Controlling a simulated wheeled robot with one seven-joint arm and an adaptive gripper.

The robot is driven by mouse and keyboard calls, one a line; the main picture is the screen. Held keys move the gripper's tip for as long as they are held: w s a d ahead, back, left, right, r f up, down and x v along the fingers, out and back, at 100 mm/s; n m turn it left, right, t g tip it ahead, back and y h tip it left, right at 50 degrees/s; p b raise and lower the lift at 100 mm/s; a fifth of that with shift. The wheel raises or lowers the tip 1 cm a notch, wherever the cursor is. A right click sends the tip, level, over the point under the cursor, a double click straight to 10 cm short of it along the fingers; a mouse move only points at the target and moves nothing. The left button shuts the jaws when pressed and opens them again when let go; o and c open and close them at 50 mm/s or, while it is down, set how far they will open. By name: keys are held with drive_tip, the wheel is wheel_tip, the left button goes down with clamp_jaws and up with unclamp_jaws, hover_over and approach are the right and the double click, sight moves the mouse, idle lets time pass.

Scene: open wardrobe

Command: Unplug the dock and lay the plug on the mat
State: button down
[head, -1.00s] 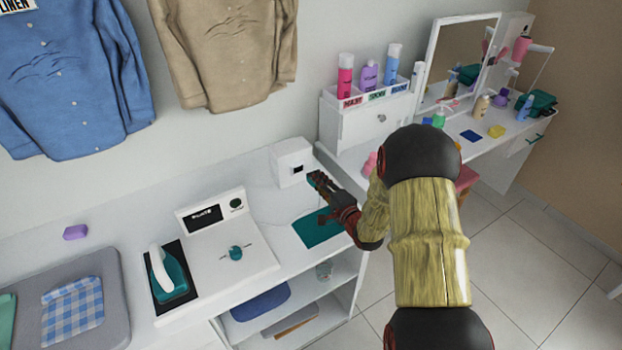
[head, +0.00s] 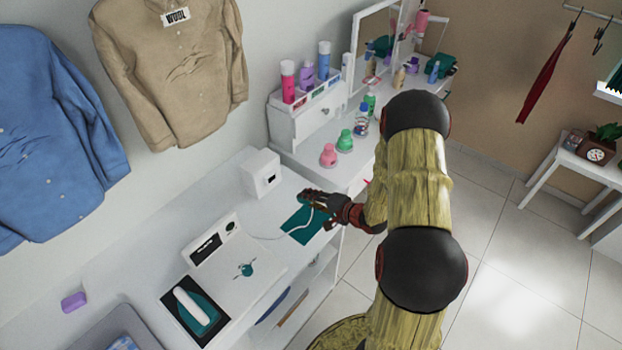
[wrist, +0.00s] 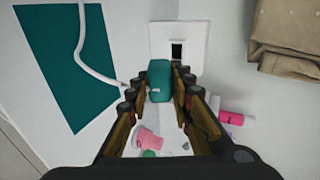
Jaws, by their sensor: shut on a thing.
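My gripper (head: 308,197) is shut on a teal plug (wrist: 160,80), which shows between the fingers in the wrist view. A white cable (wrist: 86,52) runs from the plug across the teal mat (wrist: 58,50). The white socket box (head: 262,178) stands at the back of the counter, and its dark opening (wrist: 177,50) is uncovered. The plug appears apart from it. In the head view my gripper is above the far edge of the mat (head: 297,232); its height is hard to judge. The dock (head: 172,314) holds a teal and white iron (head: 197,308) at the lower left.
A white control unit (head: 225,268) with a teal knob lies between dock and mat. The counter ends just right of the mat.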

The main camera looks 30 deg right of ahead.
drive_tip(key=shift+s+a+f+g, duration=0.3)
drive_tip(key=shift+s+f, duration=0.3)
drive_tip(key=shift+f, duration=0.1)
drive_tip(key=shift+g, duration=0.5)
wheel_tip(320, 180, down, 7)
drive_tip(key=b, duration=0.7)
drive_tip(key=shift+s+d+b, duration=0.15)
drive_tip(key=shift+b, duration=0.25)
drive_tip(key=c, duration=1.5)
unclamp_jaws()
drive_tip(key=shift+o, duration=0.4)
drive_tip(key=shift+o, duration=1.2)
